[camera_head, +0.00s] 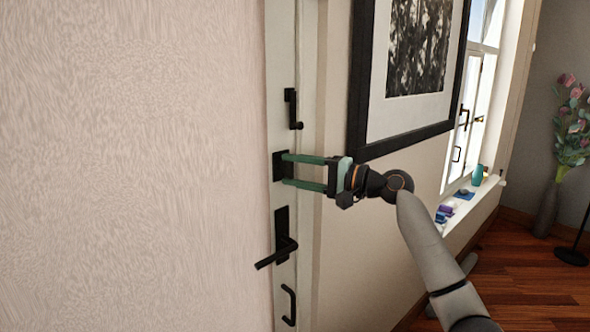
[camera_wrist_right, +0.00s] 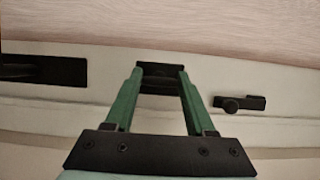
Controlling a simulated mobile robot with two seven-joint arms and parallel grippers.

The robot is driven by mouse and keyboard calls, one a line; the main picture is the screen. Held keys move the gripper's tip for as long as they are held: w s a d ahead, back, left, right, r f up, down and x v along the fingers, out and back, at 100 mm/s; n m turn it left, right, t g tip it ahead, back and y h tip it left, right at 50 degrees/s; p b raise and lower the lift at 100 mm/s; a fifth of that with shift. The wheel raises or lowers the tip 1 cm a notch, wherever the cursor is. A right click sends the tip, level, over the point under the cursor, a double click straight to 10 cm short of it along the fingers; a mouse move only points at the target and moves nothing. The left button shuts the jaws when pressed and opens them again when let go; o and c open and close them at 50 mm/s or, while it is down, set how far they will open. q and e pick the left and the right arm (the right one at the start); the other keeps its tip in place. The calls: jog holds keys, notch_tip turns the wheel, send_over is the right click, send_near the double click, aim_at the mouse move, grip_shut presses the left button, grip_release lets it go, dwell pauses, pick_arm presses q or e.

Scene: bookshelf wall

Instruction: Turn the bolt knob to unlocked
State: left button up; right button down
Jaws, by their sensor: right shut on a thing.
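The bolt (camera_head: 277,166) has a small black plate on the pale door edge, between a black latch above and a door handle below. My right gripper (camera_head: 286,171) reaches it from the right, its two green fingers spread around the knob and shut on it. In the right wrist view the black bolt plate (camera_wrist_right: 160,67) shows at the tips of the fingers (camera_wrist_right: 160,80). The knob itself is mostly hidden, so I cannot tell how it is turned. My left gripper is not in view.
The black lever handle (camera_head: 281,245) juts out below the bolt, with a pull handle (camera_head: 289,305) under it. A black latch (camera_head: 292,110) sits above. A framed picture (camera_head: 405,70) hangs on the wall right of the door, close above my right arm.

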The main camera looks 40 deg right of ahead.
dwell(0.4)
jog(key=shift+c, duration=1.2)
grip_release()
pick_arm(q)
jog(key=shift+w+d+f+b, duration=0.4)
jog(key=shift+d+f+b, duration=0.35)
jog(key=shift+b, duration=0.65)
pick_arm(e)
jog(key=v, duration=1.2)
jog(key=shift+s, duration=0.25)
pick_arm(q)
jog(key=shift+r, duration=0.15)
pick_arm(e)
jog(key=shift+d+f, duration=0.1)
